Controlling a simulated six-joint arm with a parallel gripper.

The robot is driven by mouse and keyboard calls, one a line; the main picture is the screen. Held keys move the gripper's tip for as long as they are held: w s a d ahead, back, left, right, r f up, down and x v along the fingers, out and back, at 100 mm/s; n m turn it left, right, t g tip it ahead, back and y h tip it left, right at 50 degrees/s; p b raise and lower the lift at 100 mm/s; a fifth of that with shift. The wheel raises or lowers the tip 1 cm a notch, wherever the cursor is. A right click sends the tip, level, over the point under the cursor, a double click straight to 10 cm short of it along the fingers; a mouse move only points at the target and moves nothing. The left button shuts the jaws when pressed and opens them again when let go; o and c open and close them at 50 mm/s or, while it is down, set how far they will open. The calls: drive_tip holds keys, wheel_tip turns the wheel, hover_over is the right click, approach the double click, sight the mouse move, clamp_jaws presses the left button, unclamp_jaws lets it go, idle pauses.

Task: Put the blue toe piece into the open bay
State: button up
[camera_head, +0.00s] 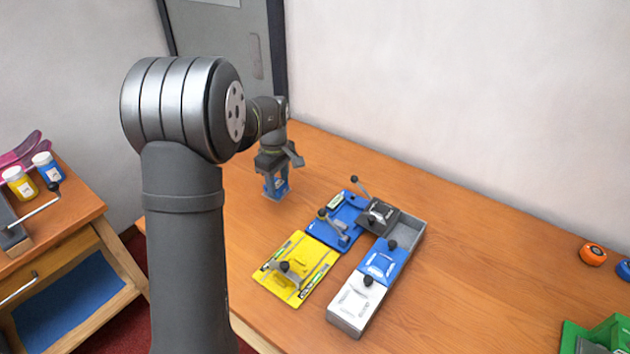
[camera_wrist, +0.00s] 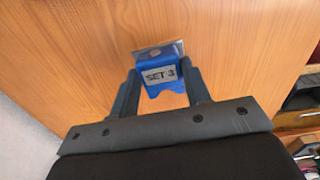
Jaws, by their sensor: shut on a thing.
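The blue toe piece (camera_wrist: 160,75) has a "SET 3" label on its face and a metallic plate at its far end. It also shows in the head view (camera_head: 277,188). My gripper (camera_wrist: 160,95) is shut on it, one finger on each side. In the head view my gripper (camera_head: 276,180) is at the back left of the bench, away from the long grey tray (camera_head: 343,322). The open bay (camera_head: 409,226) seems to be the bare far end of this tray. A dark grey lid (camera_head: 378,216) with a black knob lies by its left edge and hides part of that end.
A blue lid (camera_head: 384,261) and a white lid (camera_head: 355,299), both knobbed, cover the tray's middle and near end. A blue plate (camera_head: 349,232) and a yellow plate (camera_head: 318,258) with levers lie left of it. An orange roll (camera_head: 593,254) lies far right.

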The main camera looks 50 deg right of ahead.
drive_tip(key=w+a+n, duration=0.1)
drive_tip(key=w+a, duration=0.7)
drive_tip(key=a, duration=0.4)
drive_tip(key=w+a+r, duration=0.1)
drive_tip(key=w+a, duration=0.7)
drive_tip(key=a, duration=0.3)
drive_tip(key=w+a+n, duration=0.1)
drive_tip(key=w+a, duration=0.7)
drive_tip(key=a, duration=0.4)
drive_tip(key=shift+m, duration=0.7)
drive_tip(key=s+d, duration=0.7)
drive_tip(key=d, duration=0.3)
drive_tip(key=s+d+r, duration=0.1)
drive_tip(key=s+d, duration=0.6)
drive_tip(key=d, duration=0.4)
drive_tip(key=s+d, duration=0.7)
drive_tip(key=d, duration=0.4)
drive_tip(key=shift+s+d+r, duration=0.15)
drive_tip(key=shift+d+r, duration=0.1)
drive_tip(key=s+d, duration=0.4)
drive_tip(key=s, duration=0.8)
drive_tip(key=s+d+m, duration=0.1)
drive_tip(key=s+d, duration=0.3)
drive_tip(key=s, duration=0.9)
drive_tip(key=s+d, duration=0.5)
drive_tip(key=s, duration=0.7)
drive_tip(key=shift+a+f, duration=0.2)
drive_tip(key=shift+f, duration=2.95)
drive_tip(key=shift+f, duration=0.7)
